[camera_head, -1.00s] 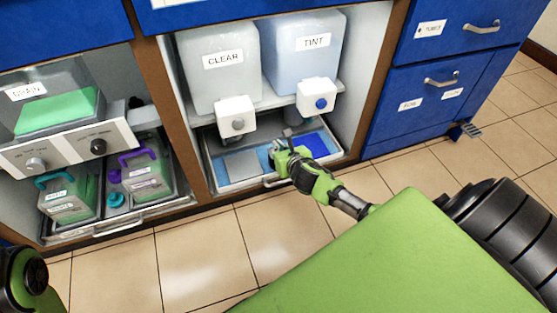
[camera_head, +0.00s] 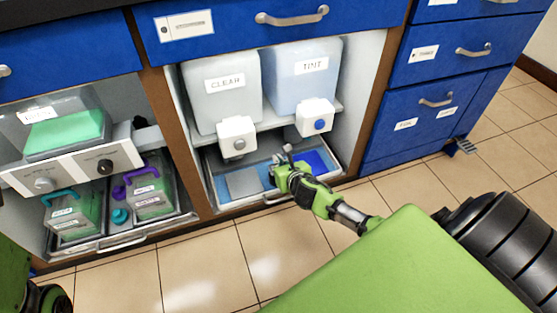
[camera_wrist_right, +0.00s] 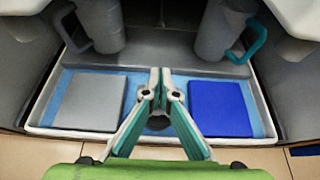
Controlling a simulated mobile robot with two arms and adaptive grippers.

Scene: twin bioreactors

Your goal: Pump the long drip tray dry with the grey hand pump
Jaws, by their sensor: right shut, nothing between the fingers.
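The long drip tray (camera_head: 215,203) is under the CLEAR and TINT containers in the middle cabinet bay. It also shows in the right wrist view (camera_wrist_right: 70,132), with light-blue liquid or surface around a grey square plate (camera_wrist_right: 88,102) and a dark-blue square plate (camera_wrist_right: 219,108). My right gripper (camera_head: 281,158) reaches in over the tray's middle. In the right wrist view its fingertips (camera_wrist_right: 160,76) meet between the two plates, shut and empty. I cannot make out the grey hand pump for certain. My left gripper is out of view.
The CLEAR container (camera_head: 222,100) and TINT container (camera_head: 302,85) stand on a shelf above the tray, with white tap blocks low at their front. Two grey jugs (camera_wrist_right: 96,25) (camera_wrist_right: 221,33) stand at the tray's back. Floor in front is clear.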

